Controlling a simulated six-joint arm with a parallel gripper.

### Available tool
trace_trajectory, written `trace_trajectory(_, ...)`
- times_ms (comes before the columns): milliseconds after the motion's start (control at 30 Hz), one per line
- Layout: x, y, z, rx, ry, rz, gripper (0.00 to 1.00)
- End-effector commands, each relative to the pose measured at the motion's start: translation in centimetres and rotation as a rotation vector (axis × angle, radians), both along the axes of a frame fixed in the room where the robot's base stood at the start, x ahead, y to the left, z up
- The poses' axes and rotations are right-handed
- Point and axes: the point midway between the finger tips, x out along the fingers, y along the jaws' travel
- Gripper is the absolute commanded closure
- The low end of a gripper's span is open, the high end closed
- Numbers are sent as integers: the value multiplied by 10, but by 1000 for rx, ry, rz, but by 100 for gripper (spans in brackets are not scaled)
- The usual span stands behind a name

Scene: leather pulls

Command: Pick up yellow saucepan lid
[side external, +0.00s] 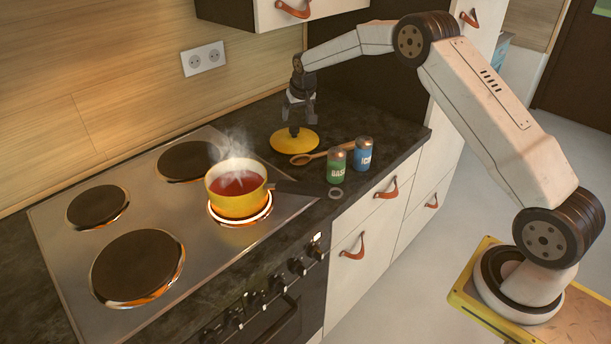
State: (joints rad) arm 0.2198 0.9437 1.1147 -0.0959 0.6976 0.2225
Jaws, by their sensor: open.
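The yellow saucepan lid (294,143) lies flat on the dark countertop behind and to the right of the stove. It has a dark knob at its centre. My gripper (298,114) points down just above the knob, with its fingers apart. I cannot tell from this view whether the fingers reach down around the knob. A yellow saucepan (237,197) with red contents steams on the glowing front right burner.
A wooden spoon (318,155), a green jar (336,166) and a blue jar (362,154) stand or lie close to the right of the lid. The saucepan's dark handle (297,188) points right over the counter. A wall socket (204,58) is behind.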

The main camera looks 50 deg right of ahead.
Motion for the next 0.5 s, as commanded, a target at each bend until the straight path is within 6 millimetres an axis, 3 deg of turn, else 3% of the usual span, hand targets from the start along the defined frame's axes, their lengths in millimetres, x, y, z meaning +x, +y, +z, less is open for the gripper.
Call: trace_trajectory(500,9,-4,-23,0,-1,0,12)
